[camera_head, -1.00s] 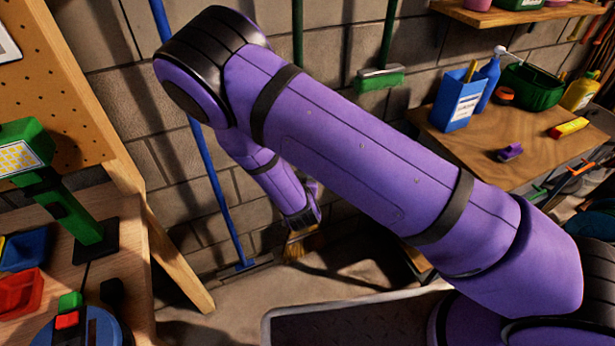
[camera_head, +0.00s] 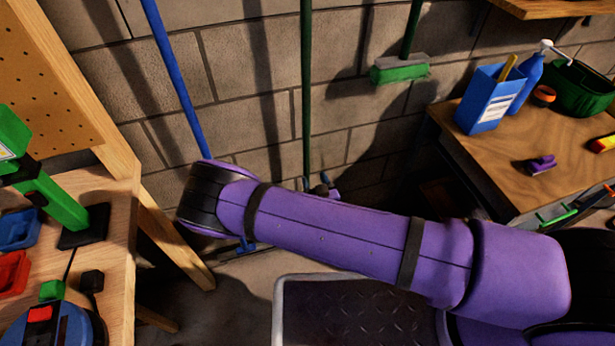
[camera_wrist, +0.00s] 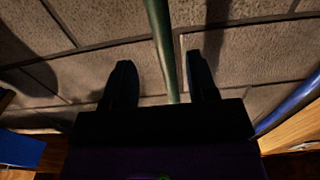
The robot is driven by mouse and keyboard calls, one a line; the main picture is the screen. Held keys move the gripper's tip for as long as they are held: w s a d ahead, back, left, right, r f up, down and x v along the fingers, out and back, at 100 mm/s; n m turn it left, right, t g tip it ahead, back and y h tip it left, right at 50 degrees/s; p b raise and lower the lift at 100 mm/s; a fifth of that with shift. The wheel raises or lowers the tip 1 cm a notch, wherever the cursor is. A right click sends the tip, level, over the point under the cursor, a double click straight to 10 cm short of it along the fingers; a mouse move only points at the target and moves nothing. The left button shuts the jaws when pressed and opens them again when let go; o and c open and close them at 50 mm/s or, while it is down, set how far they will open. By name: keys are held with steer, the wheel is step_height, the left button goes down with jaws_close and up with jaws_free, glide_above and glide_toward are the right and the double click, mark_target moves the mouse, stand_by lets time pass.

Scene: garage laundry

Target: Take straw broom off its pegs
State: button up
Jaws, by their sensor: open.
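A green handle (camera_head: 306,90), seemingly that of the straw broom, runs upright along the block wall in the head view. Its lower end and any straw bristles are hidden behind my arm. In the wrist view the handle (camera_wrist: 161,45) passes between my two fingers, with a gap on each side. My gripper (camera_wrist: 162,78) is open, and I cannot tell how far the handle lies beyond the fingertips. In the head view only a small part of my gripper (camera_head: 320,188) shows above my forearm, beside the handle. The pegs are not visible.
A blue pole (camera_head: 176,75) leans left of the handle. A green-bristled brush (camera_head: 400,70) hangs to the right. A wooden workbench (camera_head: 120,225) stands at left. A wooden table (camera_head: 510,160) at right holds a blue box (camera_head: 488,98) and bottles.

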mark_target(307, 167)
steer(key=shift+x, duration=3.65)
steer(key=shift+a, duration=0.15)
jaws_close()
